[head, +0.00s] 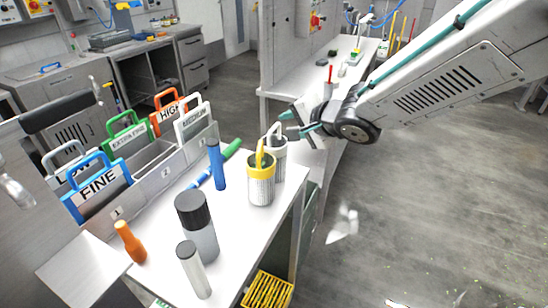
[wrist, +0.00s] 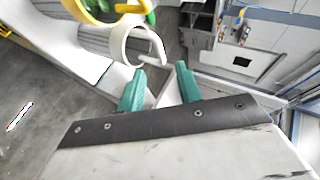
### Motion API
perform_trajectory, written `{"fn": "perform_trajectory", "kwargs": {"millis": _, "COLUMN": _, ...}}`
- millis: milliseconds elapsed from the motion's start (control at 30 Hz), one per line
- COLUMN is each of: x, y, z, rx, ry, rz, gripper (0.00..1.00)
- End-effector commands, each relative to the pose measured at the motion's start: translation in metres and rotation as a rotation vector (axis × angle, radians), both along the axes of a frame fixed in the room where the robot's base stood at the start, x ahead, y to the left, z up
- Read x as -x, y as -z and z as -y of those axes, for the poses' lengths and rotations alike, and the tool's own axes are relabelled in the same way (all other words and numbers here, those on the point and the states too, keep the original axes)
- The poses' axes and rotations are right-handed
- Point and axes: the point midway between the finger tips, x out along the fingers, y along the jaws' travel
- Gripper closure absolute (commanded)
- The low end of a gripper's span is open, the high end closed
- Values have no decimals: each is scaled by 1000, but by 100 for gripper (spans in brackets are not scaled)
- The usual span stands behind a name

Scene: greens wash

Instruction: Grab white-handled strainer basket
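The white-handled strainer basket (head: 280,160) is a grey mesh cylinder with a white rim and an upright white handle. It stands near the right edge of the white table, partly hidden behind the yellow-handled basket (head: 261,188). In the wrist view its white rim and handle (wrist: 152,44) are at top centre, just beyond my fingertips. My gripper (head: 292,124) is beside the handle, to its right in the head view. In the wrist view the green fingers of my gripper (wrist: 161,77) are apart with nothing held between them. I cannot tell whether they touch the handle.
A blue cylinder (head: 216,166), a dark-capped bottle (head: 198,230), a grey-topped bottle (head: 194,272) and an orange one (head: 130,243) stand on the table (head: 235,238). A rack of labelled handled panels (head: 100,190) is at left. Floor at right is mostly clear.

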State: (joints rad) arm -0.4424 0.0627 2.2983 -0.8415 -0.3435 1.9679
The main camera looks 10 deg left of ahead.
Motion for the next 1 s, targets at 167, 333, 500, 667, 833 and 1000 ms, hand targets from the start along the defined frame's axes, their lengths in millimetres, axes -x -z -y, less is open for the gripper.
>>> {"fn": "perform_trajectory", "kwargs": {"millis": 167, "x": -10, "y": 10, "z": -10, "rx": -6, "ry": 7, "rz": -11, "gripper": 65}}
{"fn": "perform_trajectory", "kwargs": {"millis": 333, "x": -20, "y": 19, "z": -22, "rx": -5, "ry": 8, "rz": -10, "gripper": 65}}
{"fn": "perform_trajectory", "kwargs": {"millis": 500, "x": -34, "y": 32, "z": -40, "rx": -4, "ry": 9, "rz": -9, "gripper": 65}}
{"fn": "perform_trajectory", "kwargs": {"millis": 667, "x": -44, "y": 39, "z": -48, "rx": -4, "ry": 10, "rz": -8, "gripper": 65}}
{"fn": "perform_trajectory", "kwargs": {"millis": 833, "x": -45, "y": 39, "z": -48, "rx": -4, "ry": 10, "rz": -7, "gripper": 65}}
{"fn": "perform_trajectory", "kwargs": {"millis": 1000, "x": -44, "y": 39, "z": -48, "rx": -4, "ry": 10, "rz": -8, "gripper": 93}}
